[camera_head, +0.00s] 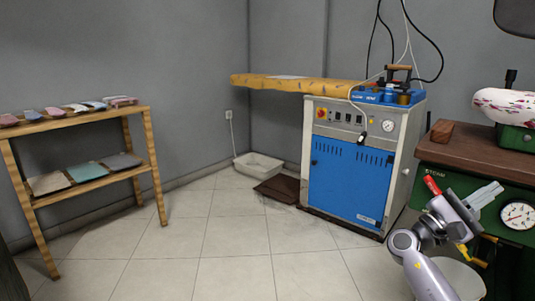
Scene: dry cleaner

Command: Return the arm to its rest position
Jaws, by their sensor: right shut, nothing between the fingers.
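My right gripper (486,195) is at the lower right, raised in front of the green steam machine (470,190). Its fingers point right and slightly up, and they are shut with nothing between them. The right arm comes in from the bottom edge and bends at the wrist. A red part shows beside the gripper, and I cannot tell whether it belongs to the hand. My left gripper is not in view.
A wooden shelf (84,122) with folded cloths stands at the left. A blue ironing station (349,180) with a padded board stands at the back. A white basin (258,166) and brown mat (280,188) lie near the corner. The middle tiled floor is clear.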

